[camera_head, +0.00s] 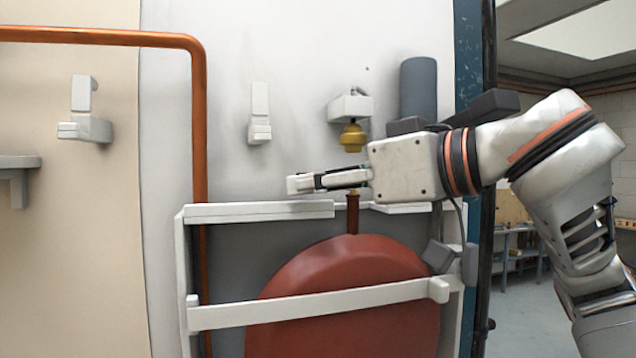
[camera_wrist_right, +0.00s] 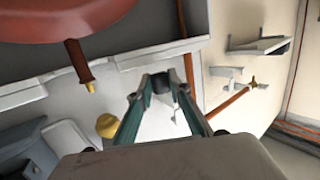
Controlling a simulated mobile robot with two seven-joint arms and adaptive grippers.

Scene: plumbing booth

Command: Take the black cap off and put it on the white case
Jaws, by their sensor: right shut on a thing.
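My right gripper (camera_head: 302,184) reaches left across the wall, above the white open-fronted case (camera_head: 260,211) around the red tank. In the right wrist view its two fingers (camera_wrist_right: 159,88) are closed on a small dark piece, which looks like the black cap (camera_wrist_right: 161,82). The cap is held clear of the case's top ledge (camera_wrist_right: 160,55); I cannot make it out in the head view. The brown pipe stub (camera_head: 352,216) with a brass tip stands bare on top of the tank. My left gripper is not in view.
A brass fitting (camera_head: 353,138) hangs from a white wall bracket (camera_head: 351,107), just above my right gripper. A grey cylinder (camera_head: 418,88) is on the wall. A copper pipe (camera_head: 199,120) runs down at left.

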